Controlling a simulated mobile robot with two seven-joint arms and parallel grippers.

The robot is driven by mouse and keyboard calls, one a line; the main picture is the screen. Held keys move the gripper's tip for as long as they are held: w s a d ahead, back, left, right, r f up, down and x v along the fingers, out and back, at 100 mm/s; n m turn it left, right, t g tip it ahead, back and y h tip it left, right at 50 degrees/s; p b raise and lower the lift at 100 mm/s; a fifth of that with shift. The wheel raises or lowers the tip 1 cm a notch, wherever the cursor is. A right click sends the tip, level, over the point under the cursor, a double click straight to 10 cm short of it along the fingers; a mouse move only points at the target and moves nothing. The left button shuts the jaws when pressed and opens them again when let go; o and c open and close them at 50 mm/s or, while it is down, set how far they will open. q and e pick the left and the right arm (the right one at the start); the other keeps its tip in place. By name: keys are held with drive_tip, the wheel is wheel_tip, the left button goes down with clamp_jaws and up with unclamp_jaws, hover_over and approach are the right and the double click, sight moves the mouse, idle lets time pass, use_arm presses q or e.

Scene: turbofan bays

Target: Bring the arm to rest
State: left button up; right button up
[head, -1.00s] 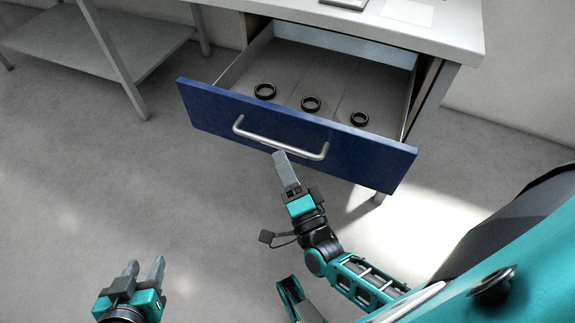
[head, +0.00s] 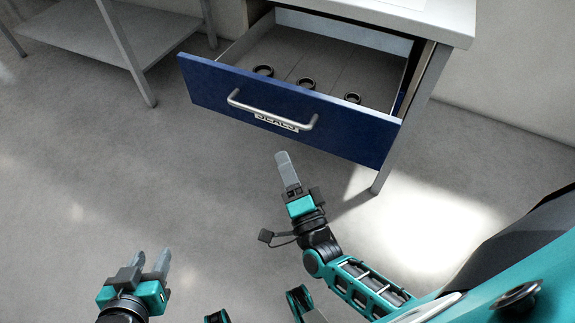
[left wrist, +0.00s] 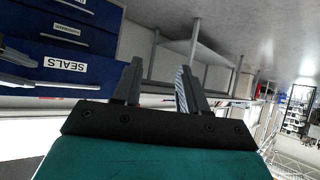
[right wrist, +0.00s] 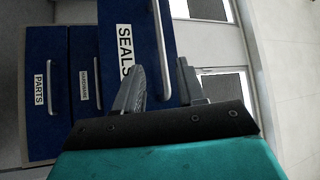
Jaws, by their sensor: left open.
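The blue drawer (head: 210,85) labelled SEALS stands open below the worktop, with three black rings (head: 263,71) inside. Its silver handle (head: 270,115) is in front; the drawer front (right wrist: 150,30) and handle also show in the right wrist view. My right gripper (head: 284,160) is short of the handle, apart from it. Its two fingers stand apart and empty in the right wrist view (right wrist: 162,75). My left gripper (head: 152,260) is low at the left over the floor, open and empty; its spread fingers show in the left wrist view (left wrist: 158,70).
The grey worktop (head: 440,18) lies above the drawer, with a cabinet leg (head: 400,140) at its right. A grey shelf table (head: 110,45) stands at the back left. The floor (head: 80,170) between is clear.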

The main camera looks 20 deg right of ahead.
idle(0.3)
use_arm(q)
drive_tip(key=s+a+r+y+p, duration=0.1)
drive_tip(key=a+r+p, duration=0.2)
drive_tip(key=p, duration=0.6)
wheel_tip(320, 180, up, 2)
drive_tip(key=shift+s, duration=0.3)
use_arm(e)
drive_tip(key=s+d+r+n+g+y, duration=0.1)
drive_tip(key=s+d+n+g+y, duration=0.1)
drive_tip(key=s+n+g, duration=0.7)
drive_tip(key=n+g, duration=0.1)
drive_tip(key=n, duration=0.7)
drive_tip(key=shift+r+n+y, duration=0.3)
drive_tip(key=shift+r+y, duration=0.1)
use_arm(q)
drive_tip(key=shift+d, duration=0.1)
use_arm(e)
drive_tip(key=shift+w, duration=0.1)
use_arm(q)
drive_tip(key=shift+w, duration=0.1)
